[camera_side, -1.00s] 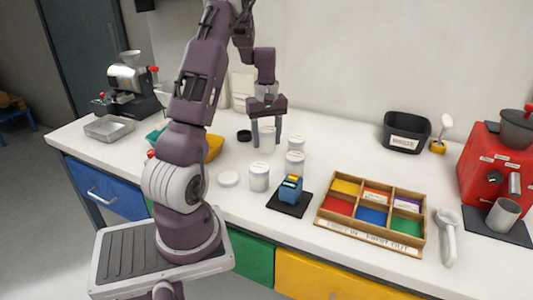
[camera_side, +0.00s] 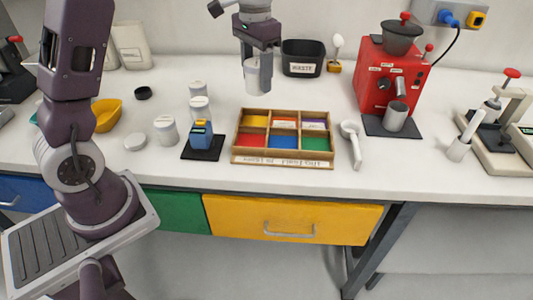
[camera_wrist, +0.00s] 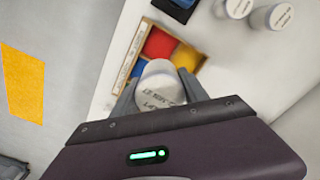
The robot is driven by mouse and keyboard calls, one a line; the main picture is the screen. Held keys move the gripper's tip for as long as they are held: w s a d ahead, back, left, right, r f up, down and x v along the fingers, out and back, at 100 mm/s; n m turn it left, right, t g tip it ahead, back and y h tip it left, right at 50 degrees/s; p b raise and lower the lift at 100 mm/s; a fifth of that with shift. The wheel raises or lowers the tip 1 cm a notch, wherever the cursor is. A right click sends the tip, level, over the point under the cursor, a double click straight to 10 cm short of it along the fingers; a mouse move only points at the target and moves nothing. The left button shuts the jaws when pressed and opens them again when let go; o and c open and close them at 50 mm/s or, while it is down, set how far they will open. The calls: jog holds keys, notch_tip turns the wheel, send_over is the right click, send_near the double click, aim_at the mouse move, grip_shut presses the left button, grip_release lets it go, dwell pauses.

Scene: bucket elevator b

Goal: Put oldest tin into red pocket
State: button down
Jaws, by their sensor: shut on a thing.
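My gripper (camera_side: 258,78) is shut on a white tin (camera_side: 252,80) and holds it in the air above the back edge of the wooden tray (camera_side: 334,155). In the wrist view the held tin (camera_wrist: 161,88) sits between the fingers, with lid print I cannot read clearly. The red pocket (camera_side: 250,140) is at the tray's front left, empty; it also shows in the wrist view (camera_wrist: 158,43) beyond the tin. Three other white tins stand left of the tray: a back one (camera_side: 198,89), a middle one (camera_side: 200,107) and a front one (camera_side: 166,131).
Yellow, blue and green pockets are empty; two back pockets hold labels. A blue stamp-like device (camera_side: 201,134) on a black mat stands left of the tray.

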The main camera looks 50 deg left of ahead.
aim_at(249, 93)
jog(key=d+m, duration=0.3)
jog(key=d, duration=0.1)
jog(key=a+f+n, duration=0.1)
jog(key=f, duration=0.1)
jog(key=s+a+f+n, duration=0.1)
jog(key=a, duration=0.1)
jog(key=s+a+f+n, duration=0.1)
jog(key=f, duration=0.1)
jog(key=shift+s+a+f+n, duration=0.15)
jog(key=shift+f+n, duration=0.15)
notch_tip(249, 93, down, 9)
jog(key=shift+r, duration=0.1)
jog(key=shift+f, duration=0.55)
